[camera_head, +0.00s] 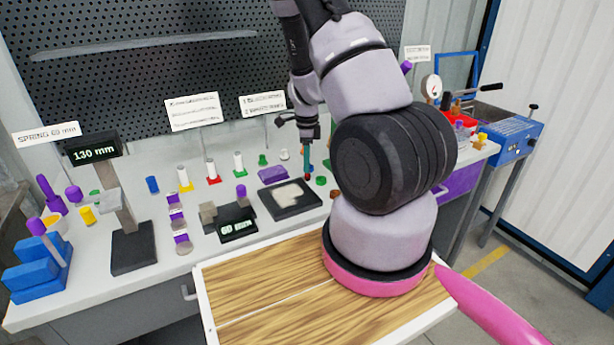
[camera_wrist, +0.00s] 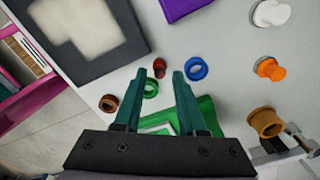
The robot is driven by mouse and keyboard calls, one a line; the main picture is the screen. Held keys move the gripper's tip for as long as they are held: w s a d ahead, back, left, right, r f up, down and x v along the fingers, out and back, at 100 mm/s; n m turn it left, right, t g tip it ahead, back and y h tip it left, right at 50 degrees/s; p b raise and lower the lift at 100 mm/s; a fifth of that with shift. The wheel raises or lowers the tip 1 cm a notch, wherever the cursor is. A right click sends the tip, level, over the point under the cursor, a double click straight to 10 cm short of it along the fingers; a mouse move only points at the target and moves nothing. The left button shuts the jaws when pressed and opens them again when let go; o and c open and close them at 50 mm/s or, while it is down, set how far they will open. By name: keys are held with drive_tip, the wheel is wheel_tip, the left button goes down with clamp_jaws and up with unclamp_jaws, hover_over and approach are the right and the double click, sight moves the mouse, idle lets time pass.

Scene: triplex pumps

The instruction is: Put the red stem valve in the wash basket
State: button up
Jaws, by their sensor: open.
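My gripper (camera_wrist: 155,75) is open, its two teal fingers pointing down over the bench; it also shows in the head view (camera_head: 307,158). A small dark red piece (camera_wrist: 159,68), possibly the red stem valve, lies just beyond and between the fingertips in the wrist view. It looks ungripped, and its exact shape is hard to tell. In the head view a dark red piece (camera_head: 307,177) shows right below the fingers. A red container (camera_head: 461,124) with small parts stands at the far right of the bench; I cannot tell whether it is the wash basket.
A green ring (camera_wrist: 151,88), a blue ring (camera_wrist: 196,68) and a brown ring (camera_wrist: 108,103) lie close around the fingertips. An orange part (camera_wrist: 270,69) and a white part (camera_wrist: 271,13) stand to the right. A dark tray (camera_head: 292,207) lies left of the gripper. My arm hides part of the bench.

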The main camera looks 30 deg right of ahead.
sight(307, 175)
wheel_tip(307, 175, down, 4)
drive_tip(key=shift+d+r, duration=0.1)
clamp_jaws()
